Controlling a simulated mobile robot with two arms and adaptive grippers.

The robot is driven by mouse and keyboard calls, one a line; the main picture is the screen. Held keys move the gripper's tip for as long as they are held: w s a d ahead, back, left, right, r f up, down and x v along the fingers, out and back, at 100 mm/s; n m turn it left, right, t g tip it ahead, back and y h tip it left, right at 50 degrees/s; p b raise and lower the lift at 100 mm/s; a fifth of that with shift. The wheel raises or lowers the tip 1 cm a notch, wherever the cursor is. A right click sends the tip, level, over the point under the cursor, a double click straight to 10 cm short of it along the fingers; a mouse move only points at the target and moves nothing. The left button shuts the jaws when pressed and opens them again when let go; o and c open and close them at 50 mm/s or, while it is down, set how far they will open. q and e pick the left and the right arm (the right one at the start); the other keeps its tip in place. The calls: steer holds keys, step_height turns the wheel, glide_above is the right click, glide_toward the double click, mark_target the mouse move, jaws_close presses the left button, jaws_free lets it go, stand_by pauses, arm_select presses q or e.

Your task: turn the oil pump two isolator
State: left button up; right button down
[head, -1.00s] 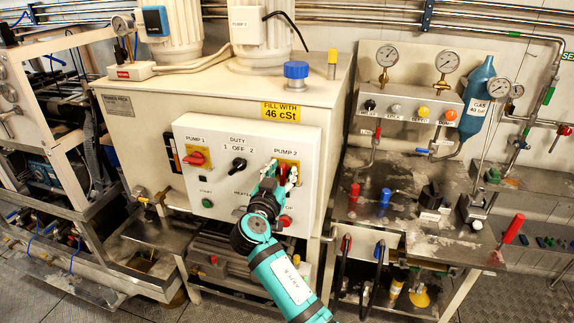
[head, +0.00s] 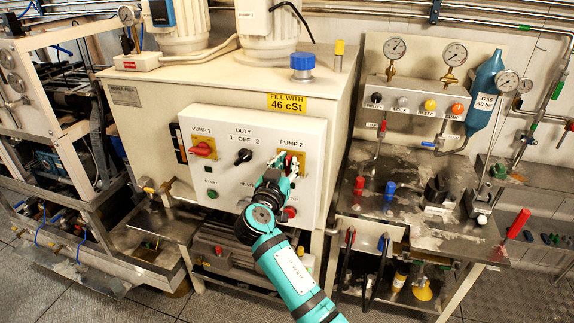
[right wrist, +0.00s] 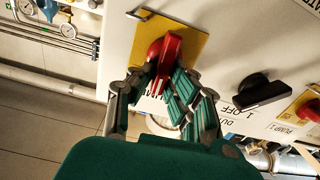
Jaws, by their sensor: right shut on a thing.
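The pump 2 isolator is a red rotary handle (right wrist: 168,48) on a yellow plate (right wrist: 196,45), in the right wrist view. The plate also shows in the head view under the PUMP 2 label (head: 300,158), with the handle mostly hidden by my fingers. My right gripper (head: 284,163) is at the isolator. In the right wrist view its fingers (right wrist: 160,82) are shut on the red handle, one on each side. My left gripper is not in view.
The white control panel (head: 232,178) also carries the red pump 1 isolator (head: 203,149), a black duty knob (head: 243,157), a green start button (head: 213,194) and a red button (head: 289,212) close under my right arm. A bench with valves (head: 415,235) stands to the right.

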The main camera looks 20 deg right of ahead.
arm_select(q)
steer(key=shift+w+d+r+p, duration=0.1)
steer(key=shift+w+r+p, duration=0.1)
steer(key=shift+p, duration=0.1)
arm_select(e)
steer(key=n, duration=0.5)
steer(key=a+f+n, duration=0.1)
steer(key=n, duration=0.5)
steer(key=w+n, duration=0.1)
steer(key=n, duration=0.5)
steer(key=shift+a+f, duration=0.2)
steer(key=shift+n, duration=0.4)
steer(key=c, duration=1.3)
jaws_free()
steer(key=shift+f, duration=0.15)
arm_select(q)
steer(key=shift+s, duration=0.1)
